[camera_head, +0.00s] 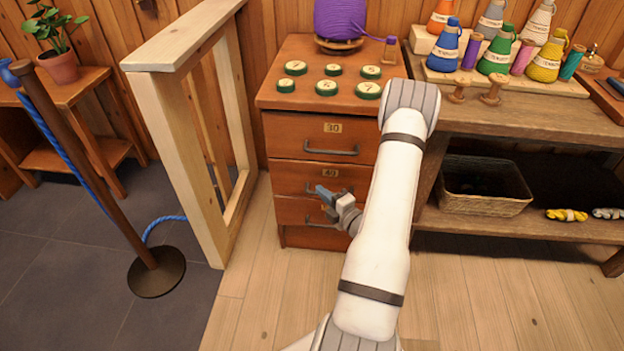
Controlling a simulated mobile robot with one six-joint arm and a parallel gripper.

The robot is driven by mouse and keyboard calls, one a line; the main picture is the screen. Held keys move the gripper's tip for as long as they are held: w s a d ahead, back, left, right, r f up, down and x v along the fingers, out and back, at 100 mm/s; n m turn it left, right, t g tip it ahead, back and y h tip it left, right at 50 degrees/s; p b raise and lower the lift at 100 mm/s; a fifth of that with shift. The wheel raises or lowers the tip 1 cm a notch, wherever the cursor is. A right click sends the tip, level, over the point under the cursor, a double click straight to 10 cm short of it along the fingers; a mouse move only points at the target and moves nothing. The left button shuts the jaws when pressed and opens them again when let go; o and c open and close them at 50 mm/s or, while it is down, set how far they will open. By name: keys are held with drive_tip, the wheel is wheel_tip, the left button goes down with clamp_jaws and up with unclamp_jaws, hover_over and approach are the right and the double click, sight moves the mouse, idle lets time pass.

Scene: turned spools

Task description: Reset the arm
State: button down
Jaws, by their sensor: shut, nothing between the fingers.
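My arm (378,235) reaches up from the bottom of the head view, and its upper joint is bent over in front of the cabinet's right side. My gripper (322,191) hangs left of the arm, in front of the drawer marked 40. It points left, is shut and holds nothing I can see. Part of the wrist is hidden behind the arm. I cannot tell whether the gripper touches the drawer front or handle.
The wooden drawer cabinet (283,133) bears several green numbered discs (327,88) and a purple yarn spool (341,20). A wooden frame (177,135) stands left, beside a rope post (95,170). A shelf bench (478,122) with cones and a basket (484,205) stands right.

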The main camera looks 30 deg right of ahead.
drive_tip(key=a+r+n+g+y+p, duration=0.55)
drive_tip(key=a+r+n+y, duration=0.45)
drive_tip(key=a+r+n, duration=0.5)
drive_tip(key=s+a+r+n+g+p, duration=0.7)
drive_tip(key=s+a+r+n+g, duration=0.25)
drive_tip(key=r+n, duration=0.4)
drive_tip(key=s+a+r+n+g+h+p, duration=0.2)
drive_tip(key=s+r+n+g+h+p, duration=0.35)
drive_tip(key=n, duration=0.75)
drive_tip(key=s+d+r+n+t+h+p, duration=0.1)
drive_tip(key=r+n+t+h+p, duration=0.1)
drive_tip(key=r+n, duration=0.3)
drive_tip(key=s+d+r+n+t+h+p, duration=0.2)
drive_tip(key=r+n+t+h+p, duration=0.1)
drive_tip(key=r+n, duration=0.3)
wheel_tip(320, 180, up, 2)
drive_tip(key=shift+d+r+h+p, duration=0.25)
drive_tip(key=shift+d+h+p, duration=0.05)
drive_tip(key=shift+h, duration=0.55)
drive_tip(key=shift+s, duration=0.1)
